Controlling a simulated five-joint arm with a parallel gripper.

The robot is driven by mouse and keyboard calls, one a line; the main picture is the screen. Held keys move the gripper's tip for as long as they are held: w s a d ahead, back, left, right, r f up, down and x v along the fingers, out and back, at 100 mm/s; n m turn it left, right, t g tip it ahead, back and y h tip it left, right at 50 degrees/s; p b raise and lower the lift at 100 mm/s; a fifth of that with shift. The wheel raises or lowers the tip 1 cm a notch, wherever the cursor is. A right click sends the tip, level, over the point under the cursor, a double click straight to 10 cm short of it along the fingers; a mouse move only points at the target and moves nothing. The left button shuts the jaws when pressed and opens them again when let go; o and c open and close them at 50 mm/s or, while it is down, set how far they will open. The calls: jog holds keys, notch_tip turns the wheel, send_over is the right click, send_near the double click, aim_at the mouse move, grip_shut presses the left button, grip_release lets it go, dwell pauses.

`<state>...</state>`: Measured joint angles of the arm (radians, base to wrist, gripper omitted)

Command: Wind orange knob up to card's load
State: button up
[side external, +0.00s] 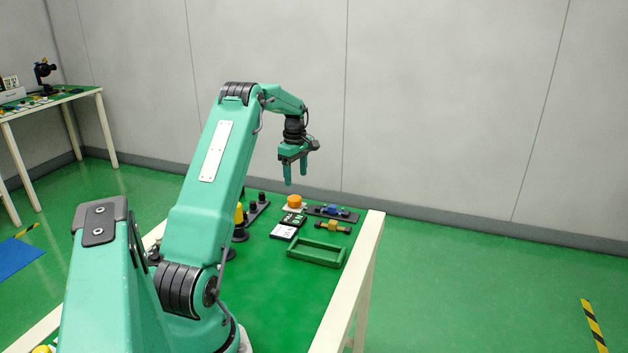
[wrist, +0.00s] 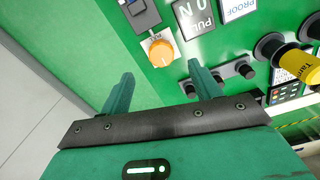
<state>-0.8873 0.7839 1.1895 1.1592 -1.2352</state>
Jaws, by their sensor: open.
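The orange knob (side external: 294,202) sits on a pale base near the far end of the green table. In the wrist view the orange knob (wrist: 161,53) shows a pale pointer mark and lies just beyond the gap between the fingers. My gripper (side external: 296,179) hangs above the knob, apart from it, fingers down. In the wrist view my gripper (wrist: 160,71) is open and empty. A dark card with large white letters (wrist: 194,14) and a white card reading "PROOF" (wrist: 240,9) lie beside the knob. In the side view a white card (side external: 284,232) lies nearer; its print is too small to read.
A green tray (side external: 316,252) stands right of the cards. A blue part (side external: 333,211) and a yellow-brown part (side external: 332,227) lie on dark bases to the right. A yellow handle (wrist: 299,64) and several black knobs (wrist: 245,71) stand close by.

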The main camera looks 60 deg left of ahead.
aim_at(294, 198)
jog(key=shift+s+a+f, duration=0.3)
jog(key=shift+a+f, duration=0.15)
jog(key=shift+f, duration=0.15)
jog(key=shift+f, duration=3.75)
jog(key=c, duration=1)
